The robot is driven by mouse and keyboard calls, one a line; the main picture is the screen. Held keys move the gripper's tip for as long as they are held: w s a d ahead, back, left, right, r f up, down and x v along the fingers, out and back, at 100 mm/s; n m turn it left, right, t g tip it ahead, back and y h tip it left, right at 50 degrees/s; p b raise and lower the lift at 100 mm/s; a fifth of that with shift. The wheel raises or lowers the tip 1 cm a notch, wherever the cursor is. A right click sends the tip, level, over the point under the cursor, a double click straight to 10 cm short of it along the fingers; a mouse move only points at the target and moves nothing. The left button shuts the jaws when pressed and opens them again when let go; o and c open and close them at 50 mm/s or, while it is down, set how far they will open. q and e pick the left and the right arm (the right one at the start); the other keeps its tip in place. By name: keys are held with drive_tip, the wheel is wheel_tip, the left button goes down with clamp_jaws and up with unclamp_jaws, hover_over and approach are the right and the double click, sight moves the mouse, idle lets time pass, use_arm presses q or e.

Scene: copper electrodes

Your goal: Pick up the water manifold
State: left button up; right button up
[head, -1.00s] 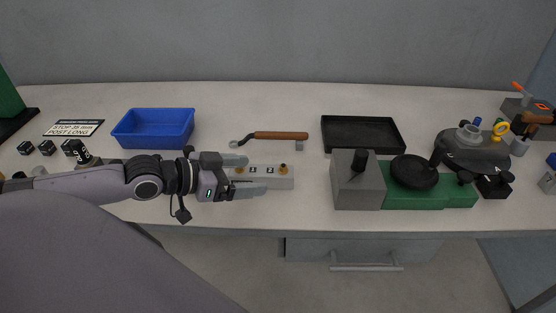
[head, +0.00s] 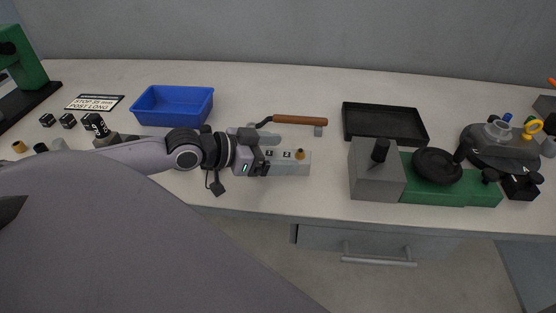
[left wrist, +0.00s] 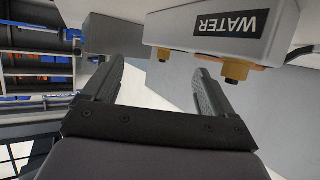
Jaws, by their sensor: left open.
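The water manifold (head: 291,167) is a pale grey block with brass fittings, lying on the bench near its front edge. Its left end is hidden by my left gripper (head: 274,150) in the head view. In the left wrist view the manifold (left wrist: 280,45) fills the top right, with an upside-down WATER label and two brass fittings. My left gripper also shows there (left wrist: 158,72), with its two fingers apart and nothing between them. One finger shows behind the block in the head view; contact with the manifold cannot be told. My right gripper is not in view.
A wooden-handled wrench (head: 298,120) lies just behind the manifold. A blue bin (head: 172,118) stands behind my left arm. A black tray (head: 384,140) and a grey and green device (head: 376,185) stand to the right. Bench is bare between manifold and device.

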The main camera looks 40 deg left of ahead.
sight(297, 152)
use_arm(q)
drive_tip(key=shift+x, duration=1.2)
drive_tip(key=shift+w+d+f, duration=0.15)
drive_tip(key=shift+w+f, duration=0.1)
drive_tip(key=shift+w, duration=0.5)
clamp_jaws()
